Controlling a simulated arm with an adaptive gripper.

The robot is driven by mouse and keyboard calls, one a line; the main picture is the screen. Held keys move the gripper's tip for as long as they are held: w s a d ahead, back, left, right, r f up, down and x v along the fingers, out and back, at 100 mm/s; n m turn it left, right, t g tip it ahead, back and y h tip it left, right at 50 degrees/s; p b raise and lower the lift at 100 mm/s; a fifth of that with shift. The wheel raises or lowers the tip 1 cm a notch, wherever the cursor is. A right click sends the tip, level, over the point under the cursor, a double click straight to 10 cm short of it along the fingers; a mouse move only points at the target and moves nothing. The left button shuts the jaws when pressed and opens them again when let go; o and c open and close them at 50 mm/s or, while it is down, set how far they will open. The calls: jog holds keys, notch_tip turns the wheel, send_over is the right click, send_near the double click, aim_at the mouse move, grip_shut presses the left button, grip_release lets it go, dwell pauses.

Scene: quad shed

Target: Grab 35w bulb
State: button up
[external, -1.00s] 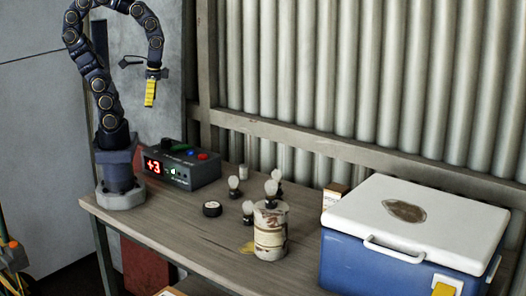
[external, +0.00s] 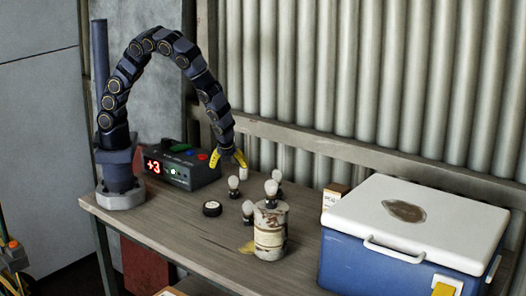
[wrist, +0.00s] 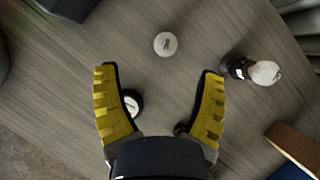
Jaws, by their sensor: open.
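Several light bulbs with white globes and dark bases stand on the wooden bench; I cannot read any wattage. In the external view, one bulb (external: 233,183) is just below my gripper, another (external: 248,208) is nearer the front, one (external: 271,188) shows at the top of a can, and one (external: 278,176) is behind it. My gripper (external: 228,162) is open, pointing down, empty. In the wrist view its yellow fingers (wrist: 158,72) are spread. A bulb (wrist: 263,72) is right of the right finger; a white-topped round item (wrist: 131,105) is partly hidden by the left finger.
A small white cylinder (external: 244,171) stands behind the bulbs; a white round top (wrist: 166,44) shows ahead of the fingertips. A black round item (external: 212,209), stained can (external: 270,235), display box (external: 190,167), small carton (external: 334,197) and blue-white cooler (external: 375,262) are on the bench.

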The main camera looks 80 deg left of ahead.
aim_at(233, 177)
jog(key=shift+d+f+m, duration=0.2)
jog(key=shift+f+m, duration=0.1)
jog(key=shift+f, duration=0.15)
jog(key=shift+a+f, duration=0.15)
jog(key=shift+f, duration=0.2)
jog(key=x, duration=0.7)
jog(key=shift+w+a+r, duration=0.1)
jog(key=shift+w, duration=0.3)
jog(key=shift+c, duration=0.4)
jog(key=c, duration=1.1)
